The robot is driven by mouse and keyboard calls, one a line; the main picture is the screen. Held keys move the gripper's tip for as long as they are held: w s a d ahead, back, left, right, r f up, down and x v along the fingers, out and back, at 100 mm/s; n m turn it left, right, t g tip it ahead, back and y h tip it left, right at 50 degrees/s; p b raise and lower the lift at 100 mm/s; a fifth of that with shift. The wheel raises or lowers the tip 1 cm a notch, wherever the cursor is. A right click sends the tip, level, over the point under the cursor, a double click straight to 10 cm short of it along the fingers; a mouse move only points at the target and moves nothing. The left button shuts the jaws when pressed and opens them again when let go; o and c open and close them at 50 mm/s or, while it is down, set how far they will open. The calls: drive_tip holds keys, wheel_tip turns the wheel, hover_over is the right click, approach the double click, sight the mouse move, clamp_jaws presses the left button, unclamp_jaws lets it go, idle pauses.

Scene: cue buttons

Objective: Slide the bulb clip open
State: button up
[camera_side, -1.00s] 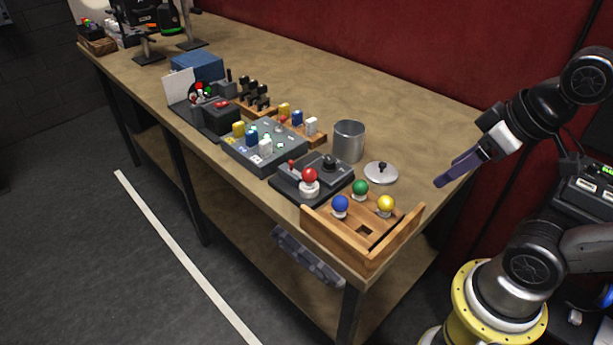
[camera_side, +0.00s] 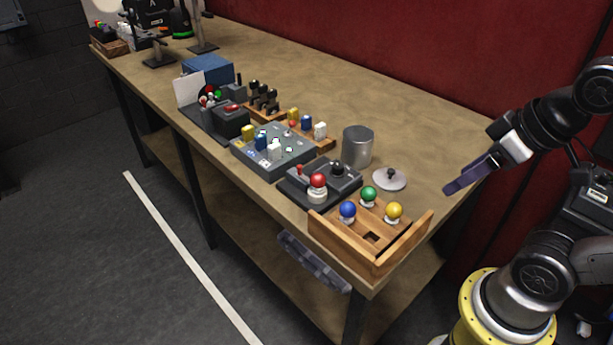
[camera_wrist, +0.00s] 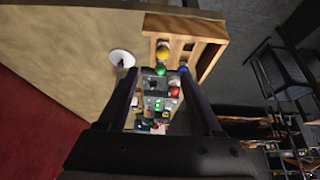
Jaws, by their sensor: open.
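A wooden tray (camera_side: 345,237) with raised end boards sits at the near right corner of the table. It carries a blue bulb (camera_side: 348,210), a green bulb (camera_side: 368,194) and a yellow bulb (camera_side: 394,210) on white bases, with a dark square opening in front. I cannot make out a separate clip. In the wrist view the tray (camera_wrist: 212,30) is ahead, with the yellow bulb (camera_wrist: 162,53) near its edge; the blue bulb is partly hidden by a finger. My gripper (camera_side: 450,189) is open and empty, above and to the right of the tray; its fingers show in the wrist view (camera_wrist: 158,76).
Left of the tray stands a dark joystick box with a red ball (camera_side: 318,180). Behind are a metal can (camera_side: 357,146) and a round lid (camera_side: 390,179). Several button and lever boxes (camera_side: 272,150) line the table's front.

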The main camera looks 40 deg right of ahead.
idle(0.3)
drive_tip(key=shift+c, duration=1.1)
drive_tip(key=shift+s+f, duration=0.1)
drive_tip(key=shift+s, duration=0.05)
drive_tip(key=shift+c, duration=0.6)
drive_tip(key=w+r+n, duration=0.4)
drive_tip(key=w+r, duration=0.1)
drive_tip(key=r, duration=0.3)
drive_tip(key=w+a+r+n+g, duration=0.25)
drive_tip(key=w+r, duration=0.25)
drive_tip(key=w, duration=0.5)
drive_tip(key=n+g, duration=0.3)
hover_over(299, 166)
wheel_tip(299, 166, down, 12)
drive_tip(key=r, duration=0.1)
drive_tip(key=shift+m, duration=0.25)
wheel_tip(299, 166, down, 14)
drive_tip(key=shift+f, duration=0.15)
